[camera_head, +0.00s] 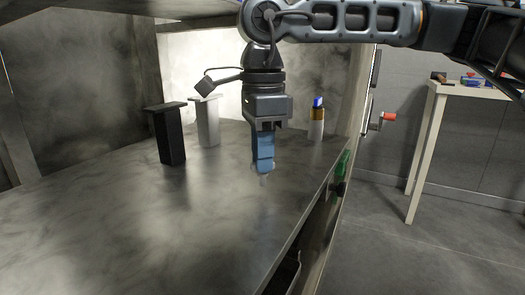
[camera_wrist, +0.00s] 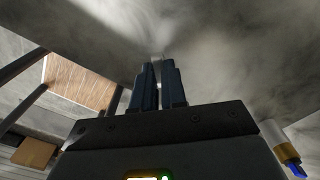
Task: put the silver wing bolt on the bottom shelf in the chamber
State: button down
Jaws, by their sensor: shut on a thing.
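My gripper (camera_head: 264,168) points down over the grey shelf surface (camera_head: 150,235) inside the chamber, near its right edge. Its blue-grey fingers are shut on a small silver piece (camera_head: 264,181), which fits the silver wing bolt. Only its tip shows below the fingers, just above the surface; whether it touches cannot be told. In the wrist view the fingers (camera_wrist: 159,68) are close together, and most of the bolt is hidden between them.
A black T-topped post (camera_head: 170,138) and a grey one (camera_head: 207,122) stand left of my gripper. A white, gold and blue cylinder (camera_head: 316,125) stands behind right. A green part (camera_head: 343,162) is at the shelf's right edge. A table (camera_head: 470,91) stands outside. The front left surface is clear.

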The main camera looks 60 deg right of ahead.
jog(key=shift+f+b, duration=0.55)
jog(key=shift+f, duration=0.05)
jog(key=c, duration=1.1)
grip_release()
notch_tip(320, 180, up, 8)
jog(key=p, duration=0.3)
jog(key=shift+f, duration=0.1)
